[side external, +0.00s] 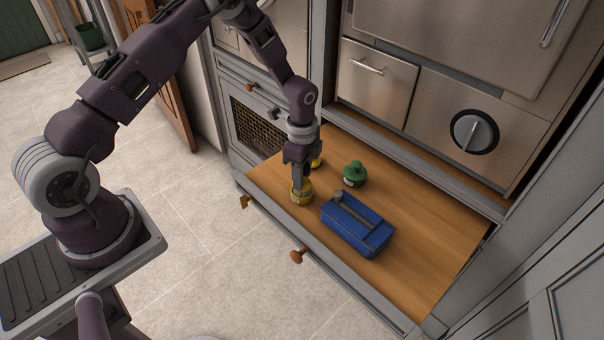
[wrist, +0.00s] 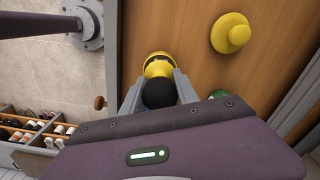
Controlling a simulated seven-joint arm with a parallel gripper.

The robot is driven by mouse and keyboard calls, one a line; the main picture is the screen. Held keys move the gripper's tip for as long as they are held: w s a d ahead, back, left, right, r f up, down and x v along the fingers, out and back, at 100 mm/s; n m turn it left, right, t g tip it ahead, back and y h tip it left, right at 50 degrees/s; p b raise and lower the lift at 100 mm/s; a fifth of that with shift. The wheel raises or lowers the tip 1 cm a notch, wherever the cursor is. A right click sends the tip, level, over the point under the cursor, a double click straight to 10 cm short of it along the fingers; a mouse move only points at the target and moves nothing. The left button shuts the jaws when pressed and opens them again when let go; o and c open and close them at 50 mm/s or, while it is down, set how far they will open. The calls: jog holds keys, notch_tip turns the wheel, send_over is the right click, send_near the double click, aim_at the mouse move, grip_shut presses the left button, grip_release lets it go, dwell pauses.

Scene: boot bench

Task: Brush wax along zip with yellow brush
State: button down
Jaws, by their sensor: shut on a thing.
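My gripper (side external: 300,186) points down over the front left of the wooden bench top. Its fingers are shut on the black rounded top of a yellow piece (side external: 301,196), which seems to be the yellow brush. In the wrist view, the yellow piece (wrist: 158,66) shows beyond the black top, between the fingertips (wrist: 152,90). It looks upright, at or just above the wood; I cannot tell which. A blue box-like case (side external: 350,236) lies to its right, apart from it. A grey strip (side external: 352,212) runs along the case's top and may be the zip.
A green knobbed piece (side external: 355,175) stands behind the case. A second yellow knobbed piece (wrist: 231,33) stands on the wood, mostly hidden behind my gripper in the side view. Steel cabinet fronts (side external: 375,78) rise behind. The bench's right side is clear.

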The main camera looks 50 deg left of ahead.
jog(key=shift+r, duration=3.5)
